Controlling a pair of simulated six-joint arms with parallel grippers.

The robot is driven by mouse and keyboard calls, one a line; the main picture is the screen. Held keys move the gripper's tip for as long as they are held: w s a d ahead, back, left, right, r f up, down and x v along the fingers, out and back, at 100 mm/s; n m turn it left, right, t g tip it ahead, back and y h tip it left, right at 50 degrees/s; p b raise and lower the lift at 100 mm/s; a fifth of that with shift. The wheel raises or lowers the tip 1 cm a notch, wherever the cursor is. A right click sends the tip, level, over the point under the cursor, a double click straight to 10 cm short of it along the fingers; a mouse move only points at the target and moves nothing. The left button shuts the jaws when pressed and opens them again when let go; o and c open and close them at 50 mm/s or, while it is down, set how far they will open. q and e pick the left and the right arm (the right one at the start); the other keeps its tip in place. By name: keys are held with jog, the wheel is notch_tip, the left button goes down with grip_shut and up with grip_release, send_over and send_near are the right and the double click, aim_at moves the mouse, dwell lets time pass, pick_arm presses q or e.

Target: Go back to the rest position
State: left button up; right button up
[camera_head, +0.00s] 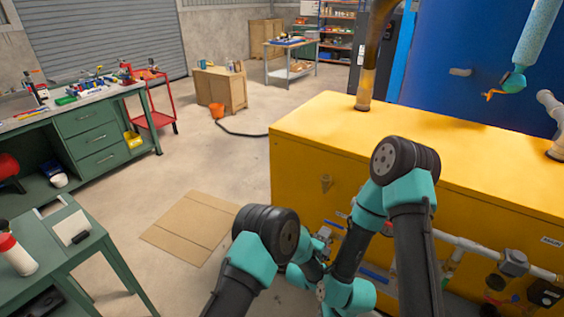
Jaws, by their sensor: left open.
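My left arm rises from the bottom of the view, and its black-and-teal joint stands in front of the yellow tank's left end. My left gripper (325,236) shows small and grey beside the tank's front face, partly covered by my arm links. It is open and I see nothing held in it. Whether it touches the tank's fittings I cannot tell. My right arm bends up over the yellow tank (410,135) and back down in front of it. Its gripper is hidden.
Pipes and valves (512,263) run along the tank's front at right. A green workbench (95,130) and a red cart (152,105) stand at left, with a small green table (75,240) nearer. Flat cardboard (190,228) lies on the floor. The floor between is mostly clear.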

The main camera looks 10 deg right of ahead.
pick_arm(q)
jog(key=s+a+f+n+g+y, duration=0.1)
jog(key=a+f+n+y, duration=0.3)
jog(key=a, duration=0.6)
jog(key=a+f+n+g+y, duration=0.15)
jog(key=a+n, duration=0.35)
jog(key=a, duration=0.5)
jog(key=s+a+f+n+g+y, duration=0.1)
jog(key=a+f+n+g+y, duration=0.1)
jog(key=a+n, duration=0.5)
jog(key=s+a+n+g+y, duration=0.1)
jog(key=s+a+n+g, duration=0.6)
jog(key=s+a, duration=1.7)
jog(key=a+n, duration=0.1)
jog(key=n, duration=0.4)
jog(key=shift+n, duration=0.4)
jog(key=shift+w+f+g, duration=0.1)
jog(key=shift+g, duration=0.15)
